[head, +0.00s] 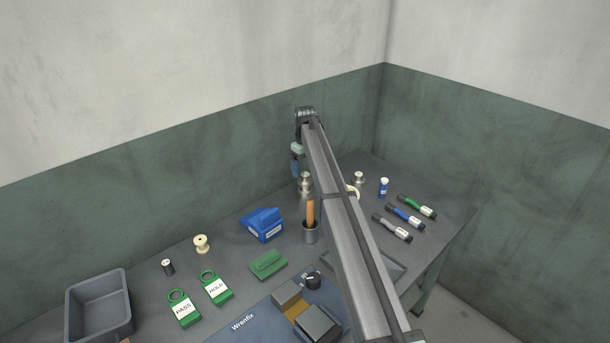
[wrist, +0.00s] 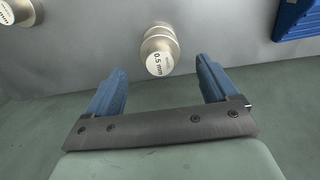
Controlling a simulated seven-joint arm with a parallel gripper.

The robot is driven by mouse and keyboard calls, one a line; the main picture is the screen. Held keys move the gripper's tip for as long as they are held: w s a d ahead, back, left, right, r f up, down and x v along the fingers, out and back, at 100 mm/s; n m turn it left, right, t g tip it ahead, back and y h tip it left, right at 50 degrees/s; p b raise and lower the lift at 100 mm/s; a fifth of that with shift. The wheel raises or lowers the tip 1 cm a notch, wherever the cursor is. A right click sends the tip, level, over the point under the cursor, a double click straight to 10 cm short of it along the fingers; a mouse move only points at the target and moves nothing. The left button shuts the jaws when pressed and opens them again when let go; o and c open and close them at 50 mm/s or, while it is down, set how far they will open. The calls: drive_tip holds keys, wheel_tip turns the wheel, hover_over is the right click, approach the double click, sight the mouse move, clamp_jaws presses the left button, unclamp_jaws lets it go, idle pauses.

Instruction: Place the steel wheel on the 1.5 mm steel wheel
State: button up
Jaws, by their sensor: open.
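A steel wheel labelled "0.5 mm" (wrist: 158,62) shows in the wrist view, ahead of and between the fingertips, with no visible grip on it. In the head view a tall steel shape (head: 305,187) stands below my gripper; I cannot tell if it is one wheel or a stack. Another steel wheel (head: 358,178) stands to its right, beyond my arm. A pale-labelled wheel (wrist: 8,14) is cut off at the wrist view's upper left; its label is unreadable. My gripper (head: 296,170) is open and empty, its blue fingers (wrist: 107,92) spread. No 1.5 mm label is legible.
A cream spool (head: 201,244), tags and grey bin (head: 98,305) are left. The wall is close behind.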

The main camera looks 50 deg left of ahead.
sight(305, 174)
wheel_tip(305, 174, up, 8)
drive_tip(key=shift+f, duration=0.2)
idle(0.3)
